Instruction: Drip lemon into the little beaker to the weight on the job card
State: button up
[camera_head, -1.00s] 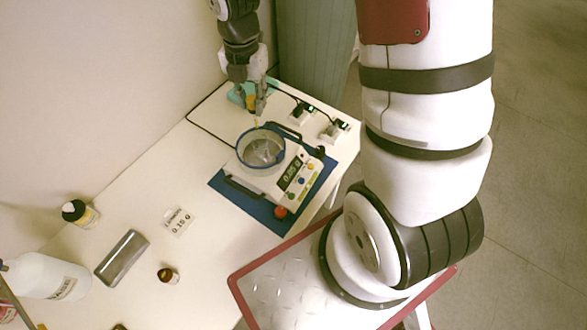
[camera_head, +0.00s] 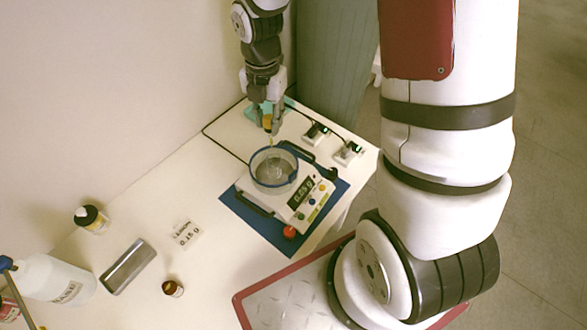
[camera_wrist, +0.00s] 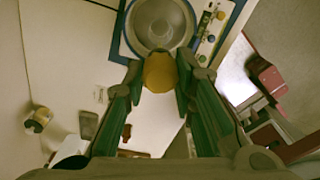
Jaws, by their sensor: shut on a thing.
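My gripper (camera_head: 268,128) is shut on a yellow-bulbed dropper (camera_head: 267,121), whose thin tip points down over the scale. The yellow bulb (camera_wrist: 160,72) sits between the green fingers in the wrist view. Under it, a blue-rimmed round glass shield (camera_head: 255,180) stands on the white scale (camera_head: 268,199); something clear is inside, but the little beaker's outline is hard to make out. The scale's display (camera_head: 300,192) seems to read 0.05 g. The job card (camera_head: 186,234) reads lemon, 0.15 g. I cannot see any drop at the tip.
The scale is on a blue mat (camera_head: 245,222). A small open brown bottle (camera_head: 173,288), a grey metal tray (camera_head: 128,266), a yellow-labelled jar (camera_head: 92,220) and a large white bottle (camera_head: 55,279) stand on the left. Plug adapters (camera_head: 347,151) and cables lie behind the scale.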

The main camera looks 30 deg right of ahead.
aim_at(269, 130)
jog(key=shift+f, duration=0.2)
jog(key=shift+f+b, duration=0.45)
jog(key=shift+f, duration=1.35)
jog(key=shift+o, duration=0.2)
grip_shut()
jog(key=shift+c, duration=0.2)
grip_release()
jog(key=shift+r, duration=0.1)
jog(key=shift+r+p, duration=1.2)
jog(key=shift+r, duration=0.7)
